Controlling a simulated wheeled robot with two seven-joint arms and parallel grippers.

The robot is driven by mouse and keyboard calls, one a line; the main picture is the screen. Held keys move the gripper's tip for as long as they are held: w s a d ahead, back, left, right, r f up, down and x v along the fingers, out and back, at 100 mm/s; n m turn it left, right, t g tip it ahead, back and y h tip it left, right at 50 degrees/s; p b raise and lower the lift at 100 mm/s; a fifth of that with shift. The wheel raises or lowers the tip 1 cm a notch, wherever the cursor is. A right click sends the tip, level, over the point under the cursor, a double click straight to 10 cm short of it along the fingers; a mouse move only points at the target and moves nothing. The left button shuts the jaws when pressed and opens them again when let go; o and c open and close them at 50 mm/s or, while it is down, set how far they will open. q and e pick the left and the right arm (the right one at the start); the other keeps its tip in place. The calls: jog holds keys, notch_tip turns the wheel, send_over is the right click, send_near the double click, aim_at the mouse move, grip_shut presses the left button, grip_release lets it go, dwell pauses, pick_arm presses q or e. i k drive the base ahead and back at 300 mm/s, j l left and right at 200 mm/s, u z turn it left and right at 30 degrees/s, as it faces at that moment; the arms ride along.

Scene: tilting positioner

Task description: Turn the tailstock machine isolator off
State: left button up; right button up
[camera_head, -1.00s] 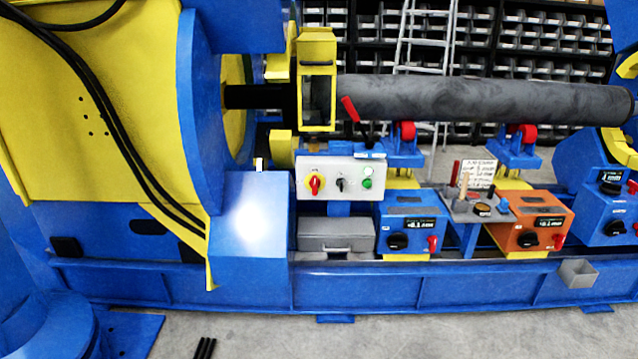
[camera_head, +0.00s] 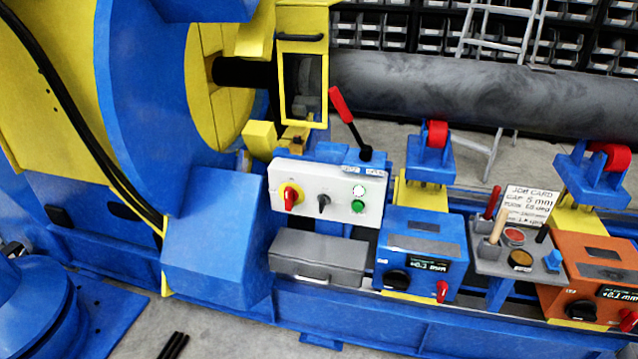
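A light grey control panel (camera_head: 325,212) stands near the middle of the head view. On its left part is a red rotary isolator handle (camera_head: 291,197) on a yellow plate, roughly upright in the picture. Beside it are a small black selector (camera_head: 323,201), a white round button or lamp (camera_head: 358,190) and a green button (camera_head: 357,207). I cannot read a label that tells whether this isolator belongs to the tailstock. Neither of my grippers is in view, and nothing touches the handle.
A red-handled lever (camera_head: 341,106) rises behind the panel. A grey case (camera_head: 318,261) lies below it. A blue box (camera_head: 417,252), a tool stand (camera_head: 491,264) and an orange box (camera_head: 582,272) stand to the right. A grey cylinder (camera_head: 460,90) spans above.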

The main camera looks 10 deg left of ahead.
aim_at(290, 195)
jog(key=i+l, duration=0.7)
jog(key=l, duration=0.15)
jog(key=u, duration=0.05)
